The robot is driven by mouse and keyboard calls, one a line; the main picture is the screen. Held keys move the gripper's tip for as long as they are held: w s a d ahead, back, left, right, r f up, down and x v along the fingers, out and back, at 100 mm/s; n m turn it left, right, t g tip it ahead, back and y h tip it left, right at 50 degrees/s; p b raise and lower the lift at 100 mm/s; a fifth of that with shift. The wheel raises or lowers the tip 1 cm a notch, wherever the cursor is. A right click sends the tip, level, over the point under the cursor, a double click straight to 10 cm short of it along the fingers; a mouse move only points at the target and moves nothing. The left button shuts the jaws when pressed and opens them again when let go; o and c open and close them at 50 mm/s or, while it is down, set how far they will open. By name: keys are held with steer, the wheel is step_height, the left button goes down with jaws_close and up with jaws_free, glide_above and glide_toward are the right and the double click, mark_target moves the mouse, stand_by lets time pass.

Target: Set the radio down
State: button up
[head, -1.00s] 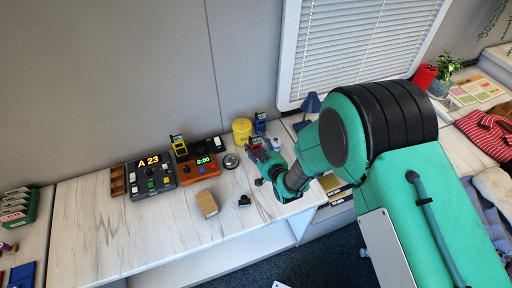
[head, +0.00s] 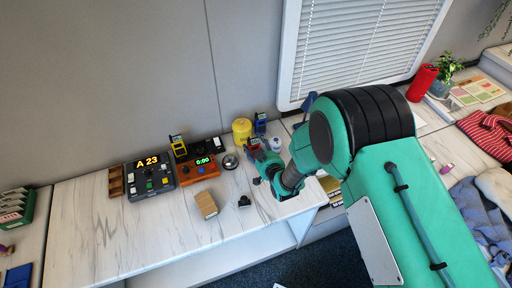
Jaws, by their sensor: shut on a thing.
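My gripper (head: 262,160) is over the right part of the white marble-patterned counter (head: 110,238). It is shut on a small red and dark thing (head: 253,143), which looks like the radio. My gripper hides much of it, and I cannot tell whether its bottom touches the counter. A blue and black handset (head: 260,121) stands just behind it. A yellow and black handset (head: 178,146) stands farther left by the orange device.
An orange device with a green display (head: 198,169), a dark console (head: 150,181), a tan block (head: 206,204), a small black item (head: 244,201), a round metal dish (head: 231,161) and a yellow canister (head: 242,131) stand nearby. The counter's left front is clear.

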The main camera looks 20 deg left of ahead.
steer(key=shift+f, duration=0.15)
steer(key=o, duration=1.1)
steer(key=shift+f, duration=0.1)
steer(key=shift+s+r, duration=0.1)
steer(key=shift+r, duration=0.15)
steer(key=p+v, duration=0.2)
steer(key=v, duration=0.9)
steer(key=shift+s+d+r, duration=0.2)
steer(key=shift+d, duration=0.05)
